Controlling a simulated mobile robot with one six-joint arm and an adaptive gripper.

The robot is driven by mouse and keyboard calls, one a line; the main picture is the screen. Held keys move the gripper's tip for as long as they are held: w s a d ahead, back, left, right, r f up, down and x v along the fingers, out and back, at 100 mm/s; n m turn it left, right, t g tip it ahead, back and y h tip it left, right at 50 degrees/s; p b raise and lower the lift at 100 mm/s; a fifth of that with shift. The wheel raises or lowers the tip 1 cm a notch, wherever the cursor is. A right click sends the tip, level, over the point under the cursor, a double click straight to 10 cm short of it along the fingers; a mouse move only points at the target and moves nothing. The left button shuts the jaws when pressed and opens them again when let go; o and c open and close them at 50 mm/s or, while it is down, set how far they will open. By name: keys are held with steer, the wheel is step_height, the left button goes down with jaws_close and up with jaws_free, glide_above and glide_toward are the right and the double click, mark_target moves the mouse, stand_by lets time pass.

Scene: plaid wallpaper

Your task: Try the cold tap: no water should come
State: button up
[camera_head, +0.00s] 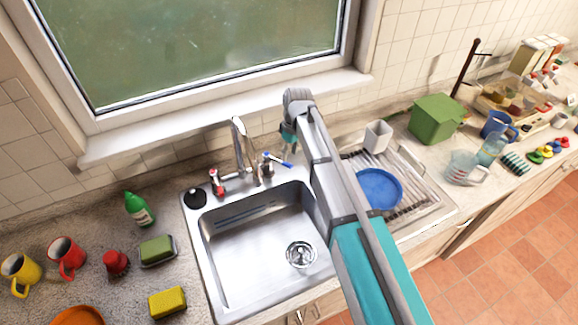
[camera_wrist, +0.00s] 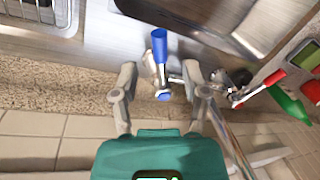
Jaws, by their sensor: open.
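The cold tap (camera_head: 267,168) stands at the back rim of the steel sink, right of the curved spout (camera_head: 238,143). Its blue lever (camera_head: 280,162) points to the right in the head view. In the wrist view the blue lever (camera_wrist: 159,47) lies in the middle, between and beyond the fingertips. My gripper (camera_head: 288,142) is above and behind the tap; in the wrist view my gripper (camera_wrist: 159,78) is open, with one finger on each side of the tap. Whether a finger touches it I cannot tell. No water shows below the spout.
The red-handled tap (camera_head: 214,181) stands left of the spout. The sink basin (camera_head: 240,250) is empty, with a drain (camera_head: 301,254). A drying rack with a blue plate (camera_head: 379,188) and a white cup (camera_head: 378,136) is to the right. The window sill (camera_head: 200,125) runs behind.

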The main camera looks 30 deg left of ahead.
mark_target(277, 161)
steer(key=shift+s+f+b, duration=0.2)
steer(key=shift+f+b, duration=0.6)
steer(key=shift+f, duration=0.15)
steer(key=shift+s+f+b, duration=0.15)
steer(key=shift+f+b, duration=0.65)
steer(key=shift+f, duration=0.15)
steer(key=shift+c, duration=0.3)
jaws_close()
